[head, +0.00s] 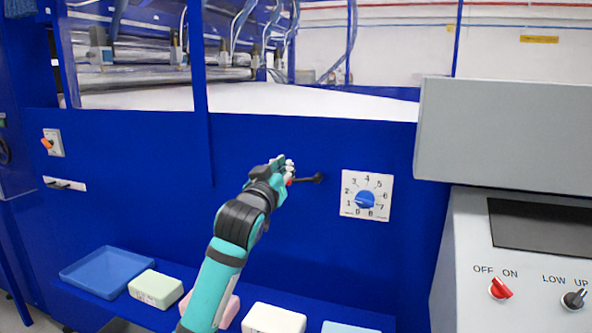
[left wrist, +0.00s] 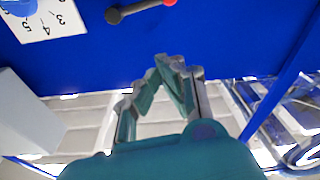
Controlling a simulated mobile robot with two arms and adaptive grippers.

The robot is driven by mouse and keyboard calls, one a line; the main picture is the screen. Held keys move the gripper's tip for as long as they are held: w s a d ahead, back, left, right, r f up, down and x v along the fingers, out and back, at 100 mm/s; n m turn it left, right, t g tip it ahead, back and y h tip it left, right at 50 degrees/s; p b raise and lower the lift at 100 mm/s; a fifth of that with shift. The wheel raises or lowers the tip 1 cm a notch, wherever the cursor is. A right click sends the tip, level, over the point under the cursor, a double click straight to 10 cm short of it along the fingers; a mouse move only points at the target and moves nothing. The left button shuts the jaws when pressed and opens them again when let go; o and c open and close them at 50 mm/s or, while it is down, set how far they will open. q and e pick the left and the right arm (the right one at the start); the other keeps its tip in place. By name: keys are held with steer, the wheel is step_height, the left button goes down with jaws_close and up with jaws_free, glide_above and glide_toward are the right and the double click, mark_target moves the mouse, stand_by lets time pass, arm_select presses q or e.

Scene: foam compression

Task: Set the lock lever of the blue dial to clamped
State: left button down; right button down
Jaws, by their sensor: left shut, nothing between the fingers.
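The blue dial (head: 365,200) sits on a white square plate with numbers on the blue panel. In the left wrist view a corner of the dial's numbered plate (left wrist: 48,18) shows at the top left. The black lock lever (head: 308,180) is left of the dial. It lies about level, its round knob toward the dial and a red part at its other end. The lever also shows at the top of the left wrist view (left wrist: 138,9). My left gripper (head: 286,164) is shut and empty, just up and left of the lever. In the left wrist view its fingertips (left wrist: 172,62) meet, apart from the lever.
A blue tray (head: 105,272) and several foam blocks, including a green one (head: 155,289) and a white one (head: 273,319), lie on a low blue ledge. A grey console (head: 515,260) with a red switch (head: 500,288) stands at the right. The panel around the dial is clear.

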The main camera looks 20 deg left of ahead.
mark_target(299, 149)
arm_select(q)
steer(key=w, duration=0.2)
steer(key=w+p, duration=0.1)
steer(key=w, duration=0.2)
steer(key=w+r+p, duration=0.1)
steer(key=w, duration=0.2)
steer(key=f, duration=0.1)
steer(key=f+p, duration=0.1)
steer(key=shift+s+d+f, duration=0.3)
steer(key=shift+s+f, duration=0.05)
steer(key=shift+s, duration=0.05)
steer(key=shift+s+d+f, duration=0.1)
steer(key=shift+s+f, duration=0.1)
steer(key=shift+f, duration=0.4)
